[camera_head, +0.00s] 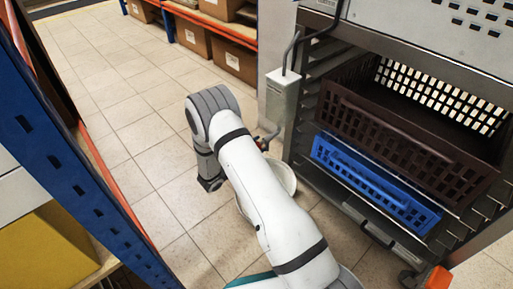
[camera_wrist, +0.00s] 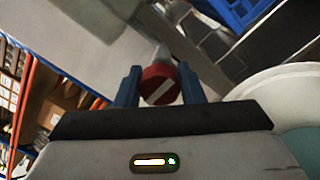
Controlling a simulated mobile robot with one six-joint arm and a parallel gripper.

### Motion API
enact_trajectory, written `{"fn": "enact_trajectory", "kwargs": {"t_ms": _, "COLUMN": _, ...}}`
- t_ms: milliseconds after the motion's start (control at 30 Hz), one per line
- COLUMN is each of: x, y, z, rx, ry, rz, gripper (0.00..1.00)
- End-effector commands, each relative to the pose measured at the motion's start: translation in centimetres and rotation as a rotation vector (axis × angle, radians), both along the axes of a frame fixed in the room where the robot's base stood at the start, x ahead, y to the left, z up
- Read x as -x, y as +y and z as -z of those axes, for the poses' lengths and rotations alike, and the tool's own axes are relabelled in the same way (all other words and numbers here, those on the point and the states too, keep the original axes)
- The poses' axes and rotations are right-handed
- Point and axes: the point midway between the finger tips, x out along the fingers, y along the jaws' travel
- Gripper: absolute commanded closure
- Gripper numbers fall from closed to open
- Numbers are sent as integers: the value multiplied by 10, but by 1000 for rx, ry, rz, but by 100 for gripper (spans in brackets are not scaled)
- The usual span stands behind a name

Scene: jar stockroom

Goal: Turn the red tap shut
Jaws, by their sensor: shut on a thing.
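The red tap (camera_wrist: 159,85) is a round red knob with a pale slanted bar across its face, in the middle of the wrist view. My gripper (camera_wrist: 159,88) is shut on it, with one blue-grey finger on each side of the knob. In the head view a small bit of the red tap (camera_head: 260,142) shows beside my arm, below the grey box on the post. My arm hides the gripper and most of the tap there. A pale round basin (camera_head: 283,176) stands below the tap, partly behind my arm.
A rack on the right holds a dark brown crate (camera_head: 400,138) and a blue crate (camera_head: 372,183). A blue and orange shelf (camera_head: 75,190) stands close on the left. Cardboard boxes (camera_head: 232,60) sit on shelving at the back. Tiled floor is clear between.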

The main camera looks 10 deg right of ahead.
Motion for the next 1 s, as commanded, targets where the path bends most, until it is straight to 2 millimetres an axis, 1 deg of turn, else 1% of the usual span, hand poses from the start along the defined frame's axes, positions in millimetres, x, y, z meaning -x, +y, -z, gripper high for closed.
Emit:
{"fn": "enact_trajectory", "kwargs": {"t_ms": 500, "x": 0, "y": 1, "z": 1, "rx": -8, "ry": -13, "rz": -3, "gripper": 88}}
{"fn": "enact_trajectory", "kwargs": {"t_ms": 533, "x": 0, "y": 1, "z": 1, "rx": -8, "ry": -13, "rz": -3, "gripper": 63}}
{"fn": "enact_trajectory", "kwargs": {"t_ms": 767, "x": 0, "y": 1, "z": 0, "rx": -8, "ry": -13, "rz": -2, "gripper": 44}}
{"fn": "enact_trajectory", "kwargs": {"t_ms": 1000, "x": 0, "y": 1, "z": 0, "rx": -7, "ry": -13, "rz": -1, "gripper": 43}}
